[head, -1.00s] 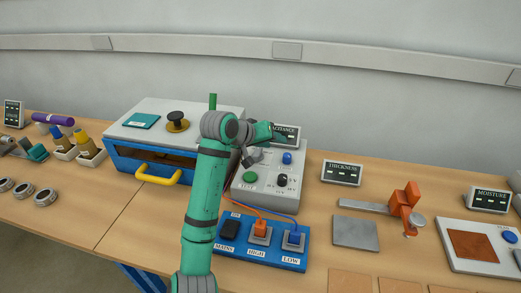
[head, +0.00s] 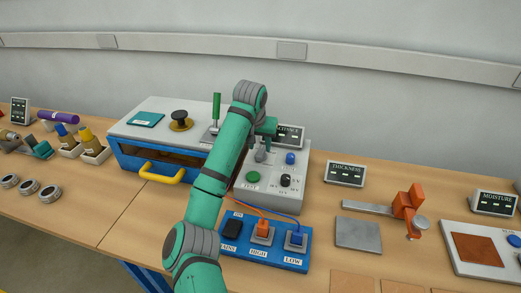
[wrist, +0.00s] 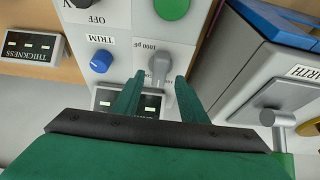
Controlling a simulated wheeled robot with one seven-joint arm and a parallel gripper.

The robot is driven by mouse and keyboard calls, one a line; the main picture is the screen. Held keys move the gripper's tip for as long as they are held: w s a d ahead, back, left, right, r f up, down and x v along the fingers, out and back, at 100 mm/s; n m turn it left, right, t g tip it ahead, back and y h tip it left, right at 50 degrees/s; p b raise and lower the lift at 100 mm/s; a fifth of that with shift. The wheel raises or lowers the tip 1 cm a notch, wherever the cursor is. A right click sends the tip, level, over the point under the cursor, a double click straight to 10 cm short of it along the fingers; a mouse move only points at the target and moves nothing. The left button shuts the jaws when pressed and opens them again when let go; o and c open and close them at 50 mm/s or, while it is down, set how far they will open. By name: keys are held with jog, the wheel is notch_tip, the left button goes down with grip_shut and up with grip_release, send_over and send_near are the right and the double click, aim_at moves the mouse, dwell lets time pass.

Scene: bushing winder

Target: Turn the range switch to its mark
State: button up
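The range switch is a grey lever-like knob (wrist: 160,68) on the light grey panel, beside a "1000 pF" label in the wrist view. In the head view the grey knob (head: 261,154) shows just below my wrist. My gripper (wrist: 160,80) is open, its two green fingers apart on the left and right of the knob. I cannot tell whether they touch it or how deep they reach. The switch's mark is not clear in either view, and some of the scale is hidden by the fingers.
The same panel carries a blue TRIM knob (wrist: 101,61), a green button (head: 252,177) and a black knob (head: 286,181). Behind the gripper stands the capacitance display (head: 290,135). Left is the blue-fronted box (head: 160,109) with an earth lever. In front lies a blue socket board (head: 284,262).

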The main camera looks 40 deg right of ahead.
aim_at(260, 150)
jog(key=shift+x, duration=1.9)
jog(key=shift+c, duration=0.6)
grip_shut()
jog(key=m+g+h, duration=0.1)
jog(key=m, duration=0.3)
jog(key=shift+w+a, duration=0.1)
jog(key=shift+w, duration=0.05)
jog(key=m+g, duration=0.2)
jog(key=m, duration=0.2)
jog(key=shift+w+m, duration=0.1)
jog(key=shift+m, duration=0.2)
jog(key=shift+r, duration=0.1)
